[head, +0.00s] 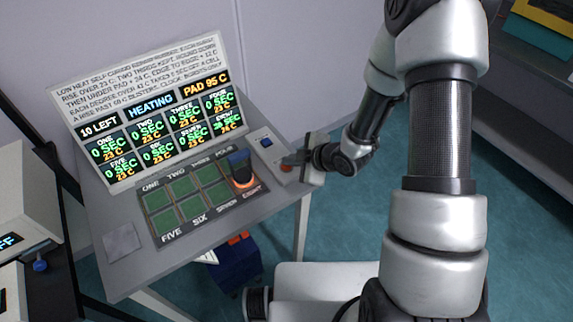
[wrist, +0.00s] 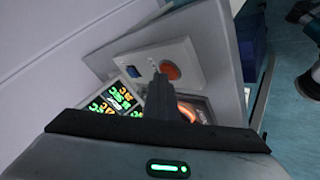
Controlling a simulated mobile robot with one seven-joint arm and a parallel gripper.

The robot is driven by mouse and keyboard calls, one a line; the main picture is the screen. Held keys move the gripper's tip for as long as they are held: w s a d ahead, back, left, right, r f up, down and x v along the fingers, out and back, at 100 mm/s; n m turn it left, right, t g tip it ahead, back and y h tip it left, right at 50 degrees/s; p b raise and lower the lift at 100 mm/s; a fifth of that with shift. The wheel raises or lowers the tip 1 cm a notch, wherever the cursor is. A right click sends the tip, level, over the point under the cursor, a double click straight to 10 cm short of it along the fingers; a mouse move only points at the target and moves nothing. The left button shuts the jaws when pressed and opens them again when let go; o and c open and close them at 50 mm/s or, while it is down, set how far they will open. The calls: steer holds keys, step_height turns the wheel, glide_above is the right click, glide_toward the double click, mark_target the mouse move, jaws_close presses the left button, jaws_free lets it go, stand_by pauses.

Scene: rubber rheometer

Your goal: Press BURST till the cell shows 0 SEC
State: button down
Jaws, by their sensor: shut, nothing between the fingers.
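The display board (head: 150,105) reads 10 LEFT, HEATING and PAD 95 C. Cells ONE to SEVEN appear to show 0 SEC and 23 C; the EIGHT readout (head: 228,122) is too small to read surely. A button box (head: 276,155) carries a blue button (head: 266,142) and an orange-red button (head: 287,169); their labels are not legible. My gripper (head: 291,160) is shut and empty, at the orange-red button. In the wrist view, my fingertips (wrist: 160,82) appear just beside the red button (wrist: 171,71); contact cannot be told. The blue button (wrist: 131,71) is left of them.
A dark blue-topped pad with a glowing orange base (head: 240,172) stands on square EIGHT of the green-celled mat (head: 162,220). A grey square (head: 122,242) lies at the table's left. A blue bin (head: 237,262) is below the table (head: 270,205).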

mark_target(290, 168)
steer(key=shift+s+f, duration=0.1)
steer(key=shift+f, duration=0.15)
stand_by(0.4)
steer(key=shift+r, duration=0.15)
steer(key=shift+r+p, duration=0.55)
steer(key=shift+r, duration=0.35)
step_height(290, 168, up, 5)
steer(key=p, duration=0.3)
stand_by(0.7)
